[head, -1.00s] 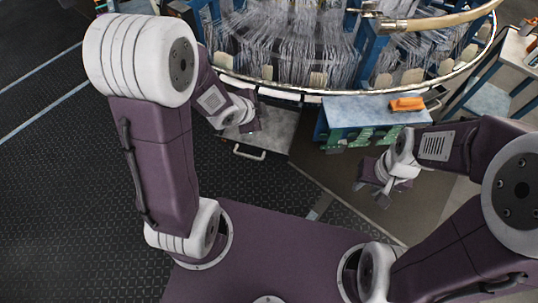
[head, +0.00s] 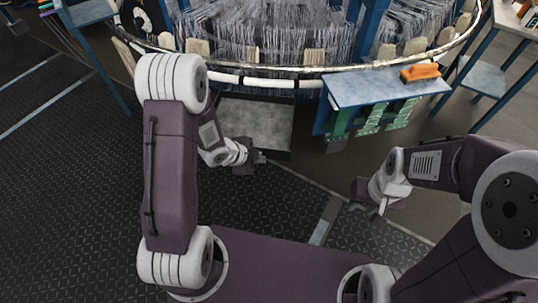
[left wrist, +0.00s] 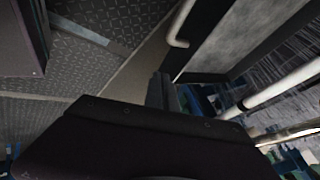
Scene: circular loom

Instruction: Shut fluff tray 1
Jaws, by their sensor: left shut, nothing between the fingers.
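The fluff tray (head: 255,122) is a grey, shallow tray under the loom's front rim, with its inside exposed and a dark front edge. It shows at the upper right of the left wrist view (left wrist: 245,35), with a pale bar handle (left wrist: 180,28) on its front. I cannot read a number on it. My left gripper (head: 260,157) is at the tray's front edge in the head view, shut and empty. Its dark fingers (left wrist: 162,90) appear apart from the handle in the wrist view. My right gripper (head: 368,192) hangs over the floor, away from the tray; its jaws are unclear.
The round loom (head: 270,35) with pale threads stands behind the tray. A blue-grey side table (head: 370,88) with green parts below and an orange brush (head: 420,72) stands right of the tray. Dark patterned floor (head: 80,180) is clear at the left.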

